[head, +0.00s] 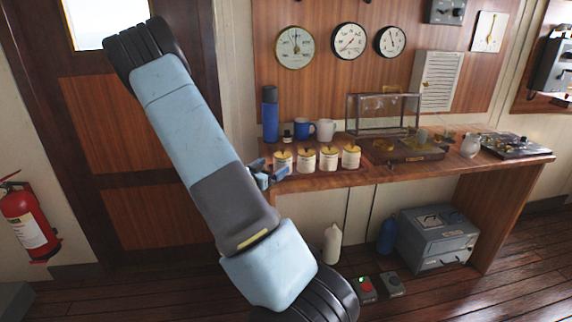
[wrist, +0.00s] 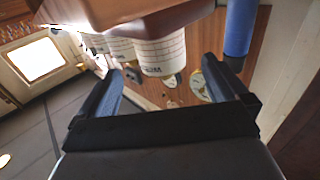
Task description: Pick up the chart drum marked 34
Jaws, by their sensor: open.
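Several white chart drums with brass tops stand in a row along the front of the wooden counter. In the head view they run from the leftmost drum (head: 283,161) to the rightmost drum (head: 351,157). Their numbers are too small to read, so I cannot tell which is 34. My gripper (head: 268,174) is at the counter's front edge, by the leftmost drum. In the wrist view my gripper (wrist: 166,88) is open and empty, and a lined white drum (wrist: 162,57) shows beyond and between the fingers. Its dark marking is upside down and not clearly legible.
A blue flask (head: 270,114), a blue mug (head: 304,129) and a white mug (head: 326,129) stand behind the drums. A glass-sided frame with a brass instrument (head: 402,150) sits to their right. The counter edge (head: 400,173) is close to my gripper.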

